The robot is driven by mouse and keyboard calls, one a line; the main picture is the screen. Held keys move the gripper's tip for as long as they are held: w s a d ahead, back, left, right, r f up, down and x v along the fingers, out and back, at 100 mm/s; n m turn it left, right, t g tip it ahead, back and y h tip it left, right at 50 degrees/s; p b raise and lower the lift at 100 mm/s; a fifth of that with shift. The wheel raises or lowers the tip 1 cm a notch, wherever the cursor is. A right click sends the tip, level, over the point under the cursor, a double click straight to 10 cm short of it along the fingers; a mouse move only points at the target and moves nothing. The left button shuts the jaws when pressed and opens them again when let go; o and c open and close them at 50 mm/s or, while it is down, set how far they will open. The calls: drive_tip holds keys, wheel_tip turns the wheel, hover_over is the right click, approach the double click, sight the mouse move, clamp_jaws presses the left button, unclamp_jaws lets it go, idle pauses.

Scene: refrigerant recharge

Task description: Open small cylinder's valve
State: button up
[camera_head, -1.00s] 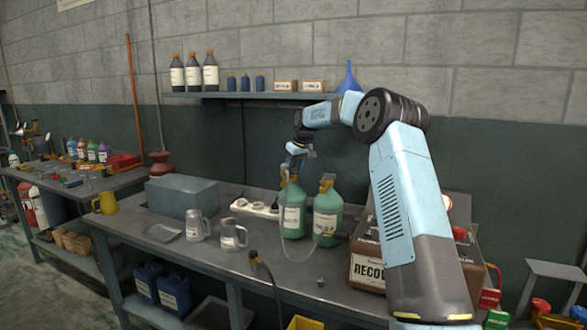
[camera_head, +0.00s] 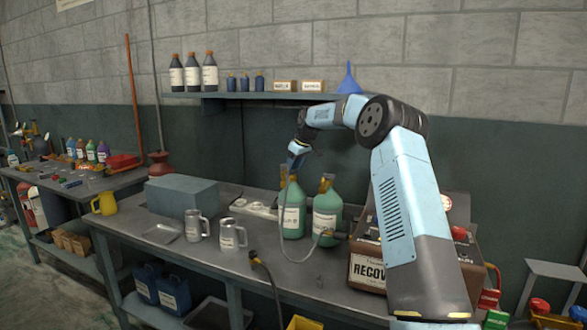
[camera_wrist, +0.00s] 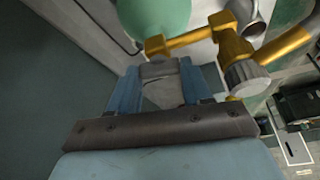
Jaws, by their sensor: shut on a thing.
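Two green cylinders with white labels stand side by side on the bench: the left one (camera_head: 291,211) and the right one (camera_head: 327,214). Their sizes look close, so I cannot surely tell which is the small one. My gripper (camera_head: 291,170) is at the top of the left cylinder. In the wrist view my gripper (camera_wrist: 163,88) is shut on a grey valve knob (camera_wrist: 160,84), between its blue fingers. The knob joins a brass valve body (camera_wrist: 192,38) beside the green cylinder top (camera_wrist: 155,14). A second round grey knob (camera_wrist: 247,78) is to the right, outside the fingers.
A hose (camera_head: 287,245) loops down in front of the cylinders. A brown recovery case (camera_head: 368,270) stands right of them, behind my arm. Two metal jugs (camera_head: 196,226) and a grey-blue box (camera_head: 182,192) are to the left.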

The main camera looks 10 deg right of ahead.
drive_tip(key=o, duration=1.1)
drive_tip(key=shift+c, duration=0.2)
drive_tip(key=shift+r, duration=0.1)
drive_tip(key=v, duration=1.3)
drive_tip(key=shift+r, duration=0.2)
drive_tip(key=shift+s, duration=0.1)
drive_tip(key=s+a+r+m+h, duration=0.1)
drive_tip(key=s+a+r, duration=0.15)
drive_tip(key=s, duration=0.75)
drive_tip(key=s+a+r+m+h, duration=0.1)
drive_tip(key=s+a+r, duration=0.15)
drive_tip(key=s, duration=0.65)
drive_tip(key=s+a+r+m+h, duration=0.1)
drive_tip(key=s+a+r, duration=0.15)
drive_tip(key=s, duration=0.75)
drive_tip(key=s+d+f+m, duration=0.1)
drive_tip(key=s+f, duration=0.3)
drive_tip(key=s, duration=0.6)
drive_tip(key=s+d+f+m+t, duration=0.1)
drive_tip(key=s+f, duration=0.4)
drive_tip(key=s, duration=0.5)
drive_tip(key=s+d+f+m+t, duration=0.1)
drive_tip(key=s+f+m, duration=0.2)
drive_tip(key=s, duration=0.7)
drive_tip(key=shift+d+f, duration=0.3)
drive_tip(key=shift+f, duration=0.35)
